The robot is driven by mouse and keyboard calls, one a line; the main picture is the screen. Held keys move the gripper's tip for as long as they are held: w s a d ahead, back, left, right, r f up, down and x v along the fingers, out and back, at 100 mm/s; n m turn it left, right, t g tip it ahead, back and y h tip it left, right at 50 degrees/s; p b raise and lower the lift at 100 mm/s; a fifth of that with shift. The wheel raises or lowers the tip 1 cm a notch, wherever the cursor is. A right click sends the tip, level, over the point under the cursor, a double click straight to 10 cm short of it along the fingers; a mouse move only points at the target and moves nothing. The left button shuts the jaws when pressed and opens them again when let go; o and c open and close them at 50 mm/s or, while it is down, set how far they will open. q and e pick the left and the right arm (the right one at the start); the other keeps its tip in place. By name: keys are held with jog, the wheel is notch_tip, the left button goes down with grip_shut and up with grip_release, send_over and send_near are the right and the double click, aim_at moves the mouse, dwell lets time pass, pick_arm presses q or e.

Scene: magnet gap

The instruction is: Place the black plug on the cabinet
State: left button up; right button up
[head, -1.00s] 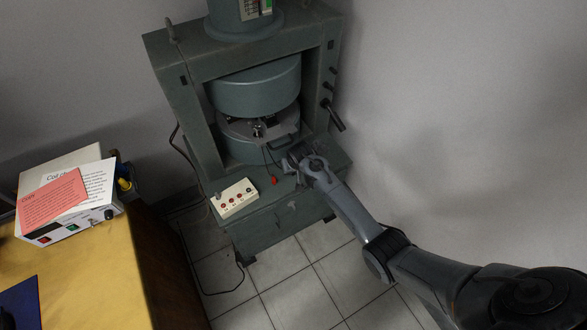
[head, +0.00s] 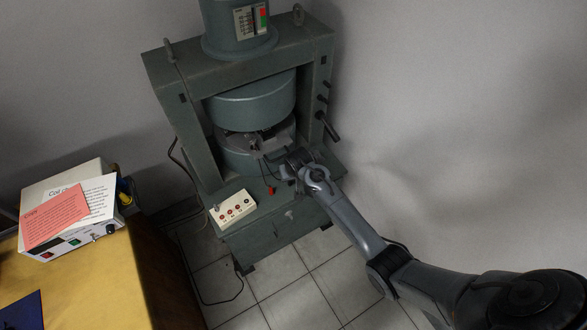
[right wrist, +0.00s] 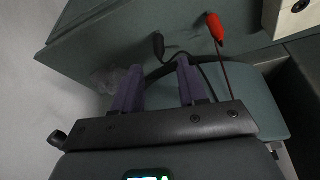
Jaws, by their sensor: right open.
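The black plug (right wrist: 158,46) shows in the right wrist view just beyond my right fingertips, roughly in line with the space between them. It appears to lie on or just over the grey-green cabinet (right wrist: 95,45); contact is unclear. In the head view I cannot make the plug out near my gripper. The cabinet (head: 275,238) is the base of the large magnet frame. My right gripper (right wrist: 158,72) is open and empty, its two purple fingers apart. In the head view the right gripper (head: 286,168) is over the cabinet's right part. My left gripper is out of view.
A red plug (head: 270,190) lies left of my right gripper; it also shows in the wrist view (right wrist: 215,26). A beige socket box (head: 232,208) sits on the cabinet's left part. Thin cables run near the fingers. A yellow-topped desk (head: 90,280) stands at left.

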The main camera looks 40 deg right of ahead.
jog(key=d+p+v, duration=0.1)
jog(key=p+v, duration=0.1)
jog(key=v, duration=0.3)
jog(key=s+a+r+n, duration=0.2)
jog(key=s+a, duration=0.3)
jog(key=s, duration=0.5)
jog(key=s+a+r+n+y, duration=0.1)
jog(key=s+a, duration=0.4)
jog(key=s, duration=0.5)
jog(key=s+a+r+n+y, duration=0.1)
jog(key=s+a+r+n, duration=0.2)
jog(key=s, duration=0.7)
jog(key=shift+s+a+n+g, duration=0.15)
jog(key=shift+a+n+g, duration=0.15)
jog(key=shift+a, duration=0.85)
jog(key=shift+r, duration=0.1)
notch_tip(320, 180, up, 42)
jog(key=p, duration=4.1)
jog(key=shift+p, duration=0.4)
